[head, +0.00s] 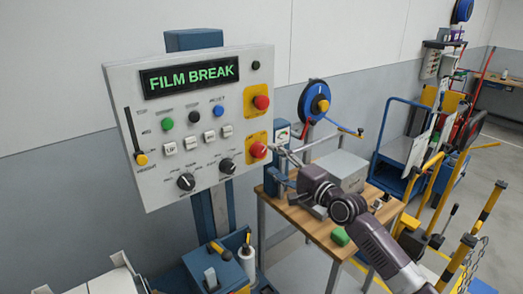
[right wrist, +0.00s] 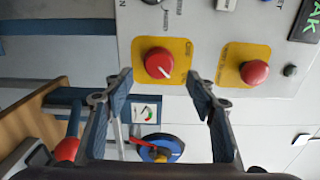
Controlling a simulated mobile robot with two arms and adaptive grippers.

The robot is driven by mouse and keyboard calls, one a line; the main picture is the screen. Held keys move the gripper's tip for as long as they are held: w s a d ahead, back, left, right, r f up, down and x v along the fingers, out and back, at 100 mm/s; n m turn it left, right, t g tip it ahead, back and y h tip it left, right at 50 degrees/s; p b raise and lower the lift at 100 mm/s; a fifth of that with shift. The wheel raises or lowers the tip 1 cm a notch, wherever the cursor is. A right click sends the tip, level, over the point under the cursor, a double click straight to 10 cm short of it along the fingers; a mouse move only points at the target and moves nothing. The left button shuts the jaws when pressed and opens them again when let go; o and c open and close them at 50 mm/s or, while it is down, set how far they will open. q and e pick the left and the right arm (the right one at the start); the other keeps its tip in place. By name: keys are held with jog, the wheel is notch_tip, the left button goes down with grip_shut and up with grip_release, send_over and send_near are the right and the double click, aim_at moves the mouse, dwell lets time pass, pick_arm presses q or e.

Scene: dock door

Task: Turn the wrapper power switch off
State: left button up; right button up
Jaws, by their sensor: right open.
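The grey control panel (head: 190,120) shows "FILM BREAK" in green on its display (head: 190,76). A red rotary knob on a yellow plate, likely the wrapper power switch (head: 258,150), sits at the panel's lower right. In the right wrist view the knob (right wrist: 158,63) carries a white mark lying diagonally. My right gripper (head: 281,152) is just off the panel in front of the knob. Its fingers (right wrist: 160,82) are open, one on each side of the knob in that picture, with nothing between them. Contact cannot be told. My left gripper is not in view.
A red mushroom button (head: 261,102) on its own yellow plate is above the knob. Two black dials (head: 186,181) and several push buttons are to the left. A wooden bench (head: 318,226) with a blue reel (head: 316,102) stands behind my right arm.

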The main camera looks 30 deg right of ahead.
aim_at(262, 153)
jog(key=w, duration=0.4)
jog(key=shift+w+a+p, duration=0.15)
jog(key=shift+a+p, duration=0.05)
jog(key=shift+p, duration=0.15)
jog(key=shift+w+f, duration=0.1)
jog(key=shift+w, duration=0.75)
jog(key=shift+a, duration=0.1)
jog(key=c, duration=0.4)
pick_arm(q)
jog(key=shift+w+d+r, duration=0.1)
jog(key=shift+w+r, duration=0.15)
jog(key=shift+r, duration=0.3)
pick_arm(e)
jog(key=c, duration=0.8)
